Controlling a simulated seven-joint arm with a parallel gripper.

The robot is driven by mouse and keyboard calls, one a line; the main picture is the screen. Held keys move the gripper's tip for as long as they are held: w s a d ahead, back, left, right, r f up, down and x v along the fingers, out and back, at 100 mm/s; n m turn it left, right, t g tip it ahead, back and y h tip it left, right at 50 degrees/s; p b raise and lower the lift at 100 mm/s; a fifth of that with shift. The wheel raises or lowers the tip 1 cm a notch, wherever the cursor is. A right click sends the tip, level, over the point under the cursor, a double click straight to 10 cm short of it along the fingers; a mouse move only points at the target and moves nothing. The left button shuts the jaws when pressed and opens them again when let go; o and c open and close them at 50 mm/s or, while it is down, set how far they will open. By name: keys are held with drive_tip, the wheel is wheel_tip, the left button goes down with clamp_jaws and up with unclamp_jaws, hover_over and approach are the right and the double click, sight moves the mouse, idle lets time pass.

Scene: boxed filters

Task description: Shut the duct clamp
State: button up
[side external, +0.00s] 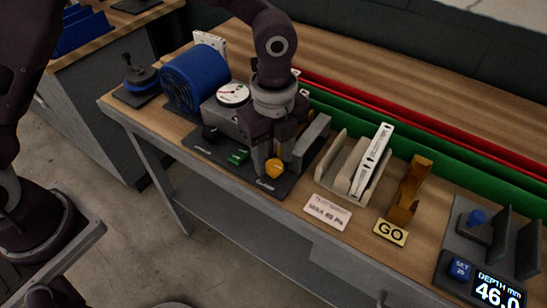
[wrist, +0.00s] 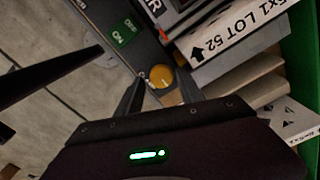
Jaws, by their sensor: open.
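A round yellow knob (side external: 274,168) sits at the front right corner of a dark base plate (side external: 215,150). Lettering beside it is too small to read surely; I take it for the clamp's control. In the wrist view the knob (wrist: 162,77) shows a short pale mark on its face. My gripper (side external: 273,172) is open and points down at the knob. In the wrist view the fingertips (wrist: 160,90) lie on either side of the knob's near edge; I cannot tell whether they touch it. My arm hides the duct parts behind it.
A green switch (side external: 238,156), a black knob (side external: 210,133) and a round gauge (side external: 233,94) are left of the gripper. A grey upright piece (side external: 312,135) stands close right. Farther right are a white boxed filter (side external: 372,160) in a rack and a GO gauge (side external: 408,190).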

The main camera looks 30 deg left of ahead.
sight(273, 165)
wheel_tip(273, 165, up, 7)
drive_tip(key=shift+f, duration=0.1)
drive_tip(key=s+a+r+n+t+y, duration=0.1)
drive_tip(key=s+a+r+n+t, duration=0.1)
drive_tip(key=s+a+r+n, duration=0.6)
drive_tip(key=s+a+r+n+t+h, duration=0.1)
drive_tip(key=s+a+r+n+t, duration=0.2)
drive_tip(key=s+a+n, duration=0.7)
drive_tip(key=s+n, duration=0.2)
drive_tip(key=n, duration=0.2)
drive_tip(key=shift+s+a+r+n+t, duration=0.15)
drive_tip(key=shift+r+n+t, duration=0.15)
